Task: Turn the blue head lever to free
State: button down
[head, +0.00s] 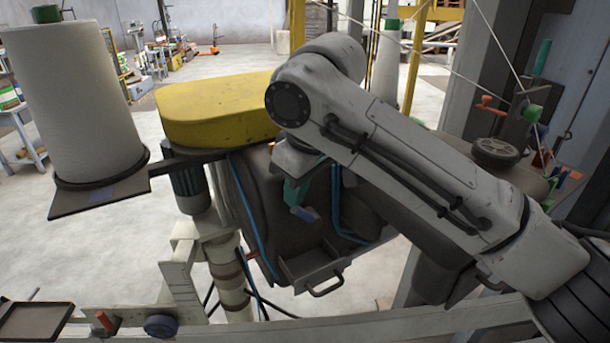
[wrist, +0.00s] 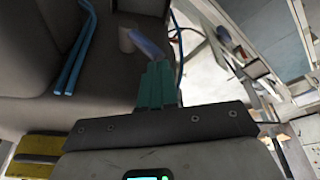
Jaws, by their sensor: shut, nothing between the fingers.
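The blue head lever (wrist: 147,45) shows in the wrist view just beyond my fingertips, beside a grey cylindrical stub on the dark machine head. In the head view a small part of the lever (head: 304,214) shows just below my gripper. My gripper (wrist: 158,66) has teal fingers, which are shut together with nothing between them. In the head view the gripper (head: 296,195) is partly hidden by my wrist, in front of the dark machine body (head: 262,195). The fingertips are close to the lever; I cannot tell whether they touch it.
A yellow cover (head: 215,108) tops the machine, with a large pale thread cone (head: 75,100) to its left. Blue tubes (head: 250,215) run along the machine body. A small tray with a handle (head: 315,275) juts out below. A blue knob (head: 160,326) sits on the front rail.

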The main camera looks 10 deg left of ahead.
jog(key=shift+s+a+f+p, duration=0.75)
jog(key=shift+s+a, duration=0.05)
jog(key=shift+a, duration=0.15)
jog(key=shift+s+a+f+p, duration=0.3)
jog(key=shift+a+f+p, duration=0.05)
jog(key=shift+f, duration=0.35)
notch_tip(320, 180, up, 10)
jog(key=r+b, duration=0.1)
send_over(277, 211)
jog(key=s+d, duration=0.4)
jog(key=s, duration=0.1)
jog(key=shift+s+a+f, duration=0.1)
jog(key=shift+f, duration=0.15)
